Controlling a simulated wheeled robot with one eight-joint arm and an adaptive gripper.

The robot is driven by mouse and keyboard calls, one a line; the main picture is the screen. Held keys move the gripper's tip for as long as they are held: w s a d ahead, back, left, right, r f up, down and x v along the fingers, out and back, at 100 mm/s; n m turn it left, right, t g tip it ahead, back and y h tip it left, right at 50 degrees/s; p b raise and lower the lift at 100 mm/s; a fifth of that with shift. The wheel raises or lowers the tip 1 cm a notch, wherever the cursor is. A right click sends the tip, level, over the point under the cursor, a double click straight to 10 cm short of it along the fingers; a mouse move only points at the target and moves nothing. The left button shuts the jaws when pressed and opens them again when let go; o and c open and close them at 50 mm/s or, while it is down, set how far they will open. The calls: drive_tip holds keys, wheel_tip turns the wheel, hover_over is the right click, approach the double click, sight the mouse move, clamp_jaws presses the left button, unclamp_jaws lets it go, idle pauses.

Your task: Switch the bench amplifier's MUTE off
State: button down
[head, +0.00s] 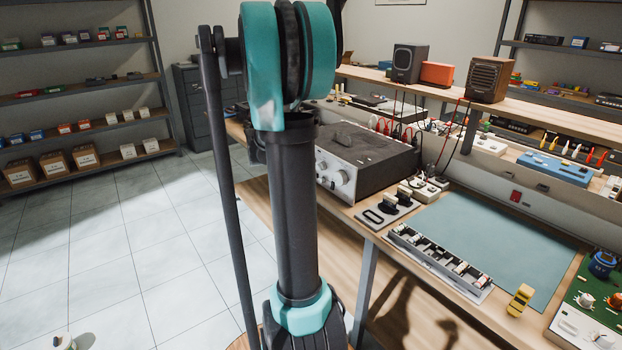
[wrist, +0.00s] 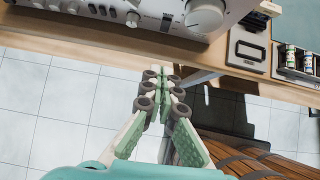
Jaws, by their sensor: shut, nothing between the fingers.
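The bench amplifier (head: 372,150) is a dark-topped box with a silver front, standing on the wooden bench. My arm hides part of its left side in the head view. In the wrist view its silver front panel (wrist: 150,8) runs along the top edge, with a large round knob (wrist: 205,16), several small knobs and a small dark slot or switch (wrist: 166,20). I cannot read which control is MUTE or its setting. My gripper (wrist: 163,74) is shut and empty, in front of the bench edge and apart from the panel. The head view does not show its fingertips.
The wooden bench edge (wrist: 100,52) lies between my gripper and the amplifier in the wrist view. A grey plate with a dark slot (wrist: 247,48) and a battery tray (head: 440,258) stand right of the amplifier. Tiled floor (head: 120,240) is free at left.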

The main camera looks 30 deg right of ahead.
sight(332, 186)
drive_tip(key=shift+w+d+f, duration=0.1)
drive_tip(key=shift+d+f, duration=1)
drive_tip(key=shift+d, duration=0.35)
drive_tip(key=shift+w+d+f, duration=0.15)
drive_tip(key=shift+d+f, duration=1)
drive_tip(key=shift+d, duration=0.3)
drive_tip(key=shift+w+d+f, duration=0.1)
drive_tip(key=shift+d+f, duration=1)
drive_tip(key=shift+d, duration=0.35)
drive_tip(key=shift+d+f, duration=0.15)
drive_tip(key=shift+d, duration=0.15)
drive_tip(key=shift+r, duration=0.85)
